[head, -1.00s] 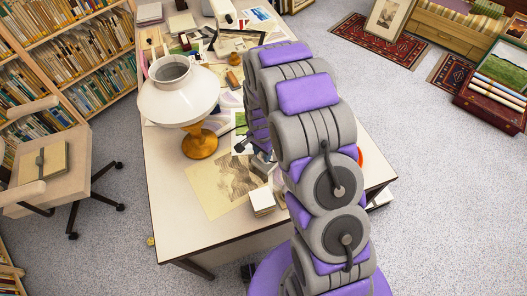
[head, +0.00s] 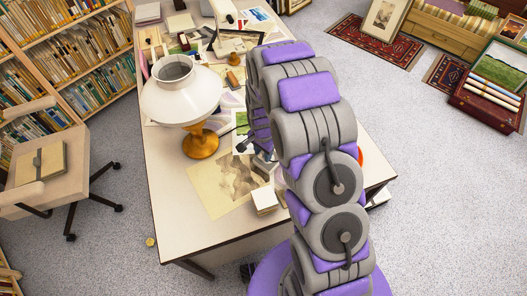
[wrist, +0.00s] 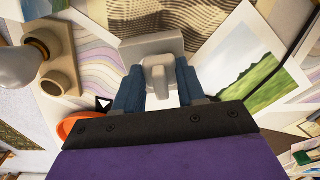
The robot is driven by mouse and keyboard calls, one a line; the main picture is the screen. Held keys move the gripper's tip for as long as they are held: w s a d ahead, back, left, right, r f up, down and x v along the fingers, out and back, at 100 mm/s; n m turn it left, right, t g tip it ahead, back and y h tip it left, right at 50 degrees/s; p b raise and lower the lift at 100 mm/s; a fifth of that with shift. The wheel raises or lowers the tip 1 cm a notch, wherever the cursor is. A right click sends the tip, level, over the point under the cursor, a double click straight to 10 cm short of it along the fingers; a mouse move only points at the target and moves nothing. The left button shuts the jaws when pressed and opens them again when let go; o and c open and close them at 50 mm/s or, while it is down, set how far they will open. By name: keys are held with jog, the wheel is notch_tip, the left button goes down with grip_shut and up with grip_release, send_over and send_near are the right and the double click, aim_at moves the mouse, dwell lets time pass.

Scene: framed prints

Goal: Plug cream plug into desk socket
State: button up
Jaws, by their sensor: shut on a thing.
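In the wrist view my gripper (wrist: 158,88) is shut on the cream plug (wrist: 159,72), a pale rounded piece between its two blue fingers. Just beyond the plug is a grey block (wrist: 132,50), which looks like the desk socket. The plug overlaps the block in this view, and I cannot tell whether they touch or whether any pins are inserted. In the head view my arm covers most of the gripper and plug; a grey block (head: 263,166) shows beside the arm on the desk.
The desk (head: 200,238) holds a white lamp (head: 182,97) with an orange base, left of my arm. Flat prints (head: 226,183) and a small white stack (head: 265,199) lie near the block. A landscape print (wrist: 255,62) is close right of the fingers. The front desk corner is clear.

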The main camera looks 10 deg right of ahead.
jog(key=shift+d, duration=1.15)
jog(key=shift+a, duration=0.45)
jog(key=shift+d+f, duration=0.25)
jog(key=shift+d, duration=0.1)
jog(key=shift+f, duration=0.1)
jog(key=shift+a+f, duration=0.1)
jog(key=shift+f, duration=0.05)
jog(key=o, duration=0.8)
jog(key=shift+a, duration=0.15)
jog(key=shift+o, duration=1.3)
